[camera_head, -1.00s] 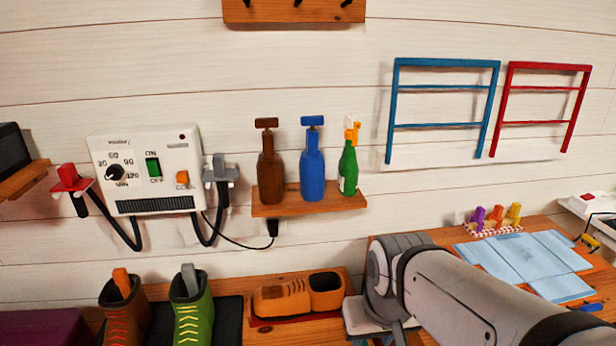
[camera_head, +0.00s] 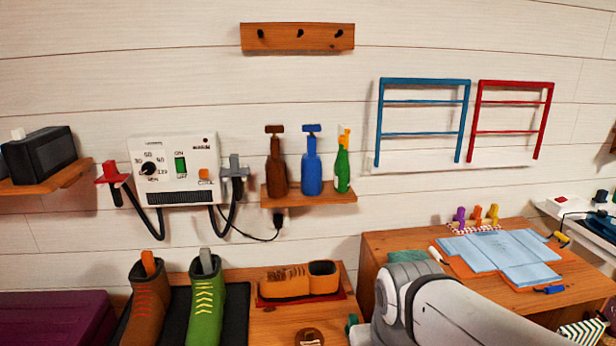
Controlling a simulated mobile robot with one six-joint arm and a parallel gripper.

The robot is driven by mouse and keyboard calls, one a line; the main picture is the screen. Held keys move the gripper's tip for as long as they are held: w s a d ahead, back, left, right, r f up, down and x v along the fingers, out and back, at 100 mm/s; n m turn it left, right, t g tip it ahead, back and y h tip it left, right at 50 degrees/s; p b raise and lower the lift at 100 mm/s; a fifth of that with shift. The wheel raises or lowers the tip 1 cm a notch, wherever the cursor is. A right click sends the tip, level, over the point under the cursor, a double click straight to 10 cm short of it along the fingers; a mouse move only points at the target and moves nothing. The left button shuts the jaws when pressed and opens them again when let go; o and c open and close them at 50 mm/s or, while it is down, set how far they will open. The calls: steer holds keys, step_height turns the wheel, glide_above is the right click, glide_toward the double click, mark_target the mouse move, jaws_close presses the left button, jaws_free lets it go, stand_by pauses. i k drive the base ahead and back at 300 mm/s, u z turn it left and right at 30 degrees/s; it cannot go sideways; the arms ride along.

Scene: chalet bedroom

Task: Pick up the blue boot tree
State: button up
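A blue bottle-shaped thing with a narrow neck and a T-shaped top (camera_head: 312,175) stands upright on a small wooden wall shelf (camera_head: 315,198). I take it for the blue boot tree, though the picture does not make this certain. A brown one of like shape (camera_head: 276,168) stands just left of it, and a green bottle with a yellow top (camera_head: 342,170) stands close on its right. My arm shows at the lower right, below and right of the shelf. My gripper is outside the picture, so its state is hidden.
A control box (camera_head: 176,170) with hoses hangs left of the shelf. A wooden desk (camera_head: 400,245) stands right. The wall above the shelf is clear up to a peg rack (camera_head: 297,37).

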mark_target(311, 167)
steer(key=u, duration=0.15)
steer(key=i, duration=0.9)
steer(key=z, duration=0.05)
